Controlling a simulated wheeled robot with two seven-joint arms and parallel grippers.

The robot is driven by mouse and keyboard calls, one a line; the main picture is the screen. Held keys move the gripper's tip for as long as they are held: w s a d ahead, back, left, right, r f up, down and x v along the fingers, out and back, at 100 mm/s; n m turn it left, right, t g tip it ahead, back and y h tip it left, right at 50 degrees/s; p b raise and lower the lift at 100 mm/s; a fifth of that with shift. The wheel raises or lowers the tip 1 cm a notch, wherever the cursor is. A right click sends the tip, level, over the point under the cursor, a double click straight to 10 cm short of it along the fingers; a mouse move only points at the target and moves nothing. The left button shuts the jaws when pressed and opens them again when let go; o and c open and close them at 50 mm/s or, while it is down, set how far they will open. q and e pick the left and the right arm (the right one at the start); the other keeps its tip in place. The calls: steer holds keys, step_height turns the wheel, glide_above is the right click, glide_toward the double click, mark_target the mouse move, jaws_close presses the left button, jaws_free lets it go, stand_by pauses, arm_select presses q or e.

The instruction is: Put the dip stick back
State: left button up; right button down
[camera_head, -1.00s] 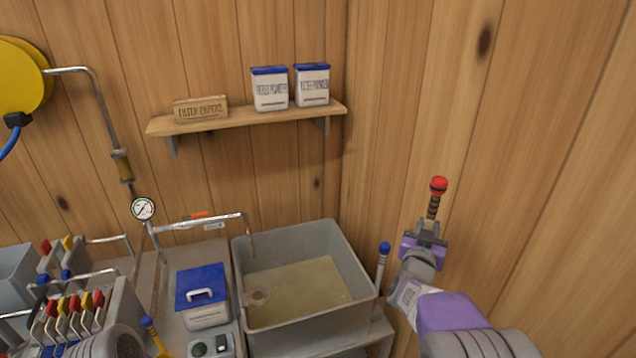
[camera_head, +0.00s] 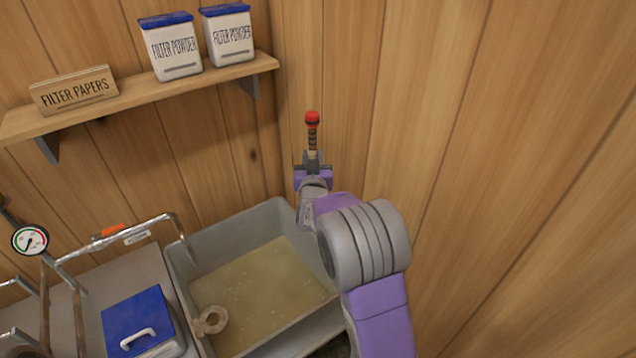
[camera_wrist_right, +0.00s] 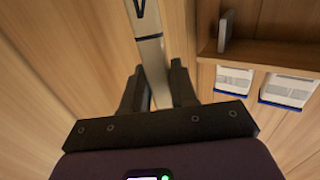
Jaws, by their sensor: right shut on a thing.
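The dip stick (camera_head: 312,135) has a red knob and a brown grip that point up above my right gripper (camera_head: 313,168). That gripper is shut on it, in front of the wood wall near the sink's back right corner. In the right wrist view the stick (camera_wrist_right: 151,55) shows as a flat pale bar with dark markings, running between the two fingers (camera_wrist_right: 158,88). Its far end runs out of that view. My left gripper is not in view.
A grey sink (camera_head: 240,222) with yellowish liquid stands below my right arm. A blue-lidded box (camera_head: 138,312), a pipe with a gauge (camera_head: 30,241) and a shelf (camera_head: 140,98) with filter powder tubs are to the left. Wood walls close off the back and right.

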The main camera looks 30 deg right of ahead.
steer(key=w+d+f+b, duration=0.2)
steer(key=f+b, duration=0.1)
steer(key=f, duration=0.5)
steer(key=w+d+f+b, duration=0.2)
steer(key=f+b, duration=0.1)
steer(key=f, duration=0.5)
steer(key=shift+d+f+n+t+y, duration=0.3)
steer(key=shift+d+y, duration=0.05)
steer(key=shift+y, duration=0.05)
steer(key=shift+s+a+b, duration=0.1)
steer(key=shift+b, duration=0.2)
